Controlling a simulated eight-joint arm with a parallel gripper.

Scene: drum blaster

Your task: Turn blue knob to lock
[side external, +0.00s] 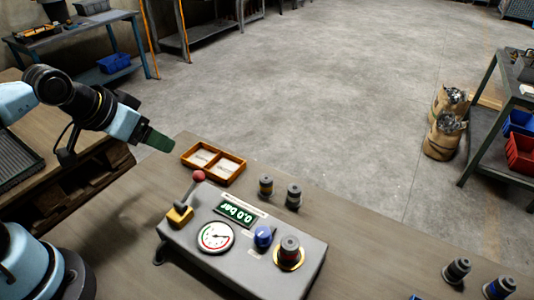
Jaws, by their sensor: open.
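A grey control box (215,263) stands on the wooden table in the side external view. A red-topped lever (190,191) rises from a yellow base at the box's left. My gripper (158,141) is to the upper left, above the table's far edge and well apart from the knob. Its greenish fingers are open, and no object shows between them.
An orange two-compartment tray (213,163) lies behind the box. Small cylinders (266,186) stand nearby, and others (457,269) stand at the lower right. The table between is clear.

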